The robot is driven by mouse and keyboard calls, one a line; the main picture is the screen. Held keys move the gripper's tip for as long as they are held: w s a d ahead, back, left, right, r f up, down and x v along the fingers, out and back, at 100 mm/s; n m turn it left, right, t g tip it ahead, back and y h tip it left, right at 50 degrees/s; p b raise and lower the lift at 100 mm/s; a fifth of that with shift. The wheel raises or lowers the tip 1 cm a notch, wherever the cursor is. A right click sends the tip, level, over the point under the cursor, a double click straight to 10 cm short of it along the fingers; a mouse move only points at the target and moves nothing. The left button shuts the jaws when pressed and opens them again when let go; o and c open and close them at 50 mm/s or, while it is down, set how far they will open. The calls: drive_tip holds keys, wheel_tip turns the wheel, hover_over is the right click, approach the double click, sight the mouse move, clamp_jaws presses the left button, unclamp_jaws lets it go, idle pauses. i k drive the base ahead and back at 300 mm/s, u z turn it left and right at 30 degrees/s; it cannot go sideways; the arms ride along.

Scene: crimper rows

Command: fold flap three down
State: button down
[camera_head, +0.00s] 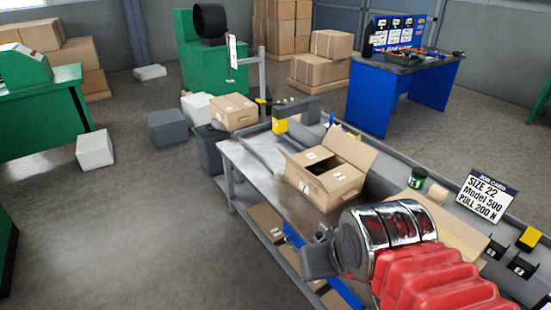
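An open cardboard box (328,186) sits on the grey workbench (252,170) in the middle of the head view. Its tall back-right flap (352,149) stands up and leans outward. A flap on the left side (312,157) with a small white label lies low across the top. Small white labels also show on the right and front of the box, but their numbers are too small to read. My gripper (319,259) is at the lower middle, in front of the box and apart from it in the picture. Its fingers are not clearly visible.
A green-labelled can (417,178), a job card (486,197) and black bins (522,267) are on the right. A flat cardboard sheet (458,229) lies behind my arm.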

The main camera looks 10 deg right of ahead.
sight(306, 172)
drive_tip(key=u, duration=0.25)
drive_tip(key=i, duration=0.75)
drive_tip(key=u, duration=0.85)
drive_tip(key=i, duration=0.95)
drive_tip(key=u, duration=0.45)
